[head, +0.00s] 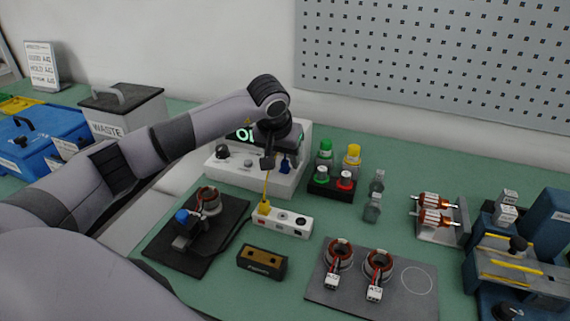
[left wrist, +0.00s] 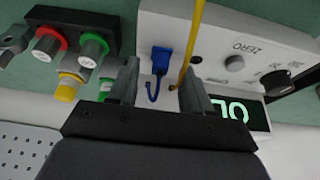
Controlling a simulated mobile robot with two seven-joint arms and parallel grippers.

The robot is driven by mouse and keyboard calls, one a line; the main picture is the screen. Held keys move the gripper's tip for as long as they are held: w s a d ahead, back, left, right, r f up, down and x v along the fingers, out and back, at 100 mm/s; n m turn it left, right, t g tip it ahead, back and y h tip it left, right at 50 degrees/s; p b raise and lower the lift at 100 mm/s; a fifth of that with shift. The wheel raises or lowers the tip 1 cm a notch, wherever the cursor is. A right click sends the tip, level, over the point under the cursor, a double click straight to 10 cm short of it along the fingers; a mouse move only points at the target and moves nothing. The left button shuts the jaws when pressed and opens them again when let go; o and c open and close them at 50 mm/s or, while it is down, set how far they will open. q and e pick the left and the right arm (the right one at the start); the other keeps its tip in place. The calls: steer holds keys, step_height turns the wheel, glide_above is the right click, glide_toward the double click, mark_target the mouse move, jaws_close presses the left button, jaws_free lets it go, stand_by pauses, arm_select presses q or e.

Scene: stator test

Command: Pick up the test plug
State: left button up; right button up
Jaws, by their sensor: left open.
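A blue plug (left wrist: 162,60) with a short blue lead shows at the front of the white tester (left wrist: 215,25), and also in the head view (head: 285,164). A yellow plug (head: 264,208) sits in a white socket block (head: 290,223), and its yellow lead (head: 266,185) rises toward the tester. I cannot tell which plug the task means. My left gripper (head: 272,158) is open in front of the tester. In the left wrist view its fingers (left wrist: 160,88) lie either side of the blue plug's line, with no visible contact. The yellow lead passes close to the right-hand finger.
A black rack (head: 331,187) with red, green and yellow caps stands right of the tester. A black pad (head: 166,238) holds a stator in a fixture. A dark two-hole block (head: 262,262) and a grey mat (head: 330,297) with two stators lie in front. A waste bin (head: 124,108) stands left.

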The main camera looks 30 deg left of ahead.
mark_target(284, 161)
arm_select(q)
steer(key=shift+w+f, duration=0.1)
steer(key=shift+f, duration=0.2)
jaws_close()
steer(key=shift+r, duration=0.15)
step_height(284, 161, up, 20)
stand_by(0.4)
steer(key=shift+p, duration=0.3)
steer(key=shift+p, duration=0.4)
